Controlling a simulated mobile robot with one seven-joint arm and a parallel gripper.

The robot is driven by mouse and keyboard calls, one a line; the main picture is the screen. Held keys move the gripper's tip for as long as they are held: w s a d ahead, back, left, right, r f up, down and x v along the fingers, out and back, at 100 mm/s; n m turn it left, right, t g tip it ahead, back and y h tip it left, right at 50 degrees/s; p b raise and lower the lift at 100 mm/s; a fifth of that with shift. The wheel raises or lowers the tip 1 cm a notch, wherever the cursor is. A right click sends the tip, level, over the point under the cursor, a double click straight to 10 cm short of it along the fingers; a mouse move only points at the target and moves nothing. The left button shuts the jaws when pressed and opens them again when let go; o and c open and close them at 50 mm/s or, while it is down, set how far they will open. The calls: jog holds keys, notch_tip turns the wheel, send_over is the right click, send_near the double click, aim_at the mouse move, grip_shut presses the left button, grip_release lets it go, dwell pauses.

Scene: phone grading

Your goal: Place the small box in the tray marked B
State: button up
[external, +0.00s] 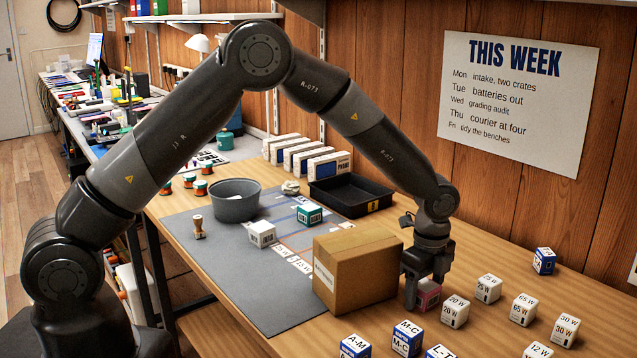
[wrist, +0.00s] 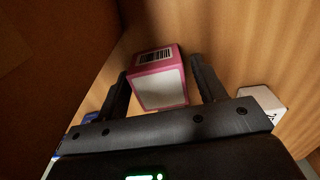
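A small pink and white box (external: 428,294) stands on the bench just right of a large cardboard box. In the wrist view the pink box (wrist: 160,80) shows a barcode and a blank white face. My gripper (external: 426,292) points down over it. Its fingers (wrist: 162,85) are open, one on each side of the pink box, with a gap visible at the right finger. A black tray (external: 385,197) lies farther back by the wall. Its yellow label is too small to read.
The cardboard box (external: 355,268) stands close beside my gripper on the left. White labelled cubes (external: 455,311) stand to the right. A grey bowl (external: 236,201), a white cube (external: 262,234) and a green cube (external: 309,215) are on the grey mat (external: 225,265).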

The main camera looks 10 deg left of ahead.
aim_at(424, 284)
jog(key=shift+o, duration=0.2)
notch_tip(424, 284, up, 12)
jog(key=shift+r, duration=0.15)
dwell(0.4)
jog(key=w+a+r+n+t, duration=0.1)
jog(key=w+a+r+n, duration=0.4)
jog(key=a, duration=0.6)
jog(key=w+a+r+n+t, duration=0.15)
jog(key=a+r+n, duration=0.25)
jog(key=a+r, duration=0.45)
jog(key=w+a+r+n, duration=0.4)
jog(key=a, duration=0.8)
jog(key=s+a+n+t, duration=0.1)
jog(key=s+a+n, duration=0.3)
jog(key=a, duration=0.4)
jog(key=s+a+r+n+t, duration=0.1)
jog(key=s+a+n, duration=0.4)
jog(key=a, duration=0.3)
jog(key=s+a+n+t, duration=0.1)
jog(key=s+a+n, duration=0.3)
jog(key=a, duration=0.4)
jog(key=shift+s+a+r, duration=0.15)
jog(key=shift+s+a, duration=0.1)
jog(key=shift+a, duration=0.05)
jog(key=shift+o, duration=0.4)
jog(key=shift+s+a+n, duration=0.3)
jog(key=shift+s+n, duration=0.1)
jog(key=shift+n, duration=0.1)
